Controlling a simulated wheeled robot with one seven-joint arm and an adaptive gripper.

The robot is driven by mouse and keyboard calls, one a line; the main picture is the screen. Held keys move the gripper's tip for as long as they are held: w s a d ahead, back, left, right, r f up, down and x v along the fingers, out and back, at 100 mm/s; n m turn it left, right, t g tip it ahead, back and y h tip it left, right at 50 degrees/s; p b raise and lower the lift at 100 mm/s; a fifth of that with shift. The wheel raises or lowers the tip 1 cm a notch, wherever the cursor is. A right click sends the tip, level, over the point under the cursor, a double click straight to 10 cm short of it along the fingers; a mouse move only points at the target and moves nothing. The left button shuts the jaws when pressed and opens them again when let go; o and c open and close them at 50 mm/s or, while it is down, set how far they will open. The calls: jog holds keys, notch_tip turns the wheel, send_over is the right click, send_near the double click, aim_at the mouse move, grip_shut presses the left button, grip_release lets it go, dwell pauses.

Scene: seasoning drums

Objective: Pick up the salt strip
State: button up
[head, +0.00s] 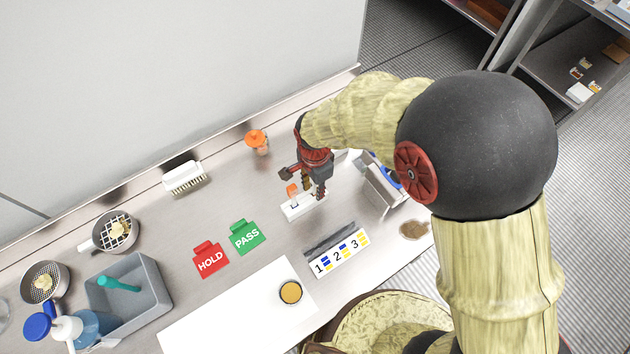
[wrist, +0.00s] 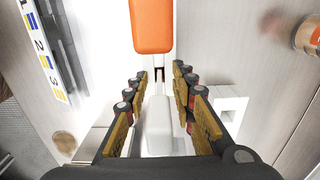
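A slim white piece with an orange end (wrist: 152,26), which looks like the salt strip, runs up the middle of the wrist view. In the head view its orange part (head: 292,190) shows beside my gripper, over a white block-shaped holder (head: 303,207). My gripper (head: 314,192) points down at the holder. In the wrist view my gripper (wrist: 160,88) is open, its fingers on either side of the white part, with gaps showing. The strip's lower end is hard to make out.
A numbered card (head: 338,250) stands in front of the holder, a metal stand (head: 383,190) to the right. An orange-topped shaker (head: 257,141) is behind. Green PASS (head: 245,237) and red HOLD (head: 210,259) markers lie left. A grey bin (head: 130,292) stands farther left.

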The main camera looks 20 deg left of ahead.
jog(key=shift+c, duration=0.4)
grip_shut()
jog(key=shift+r, duration=0.1)
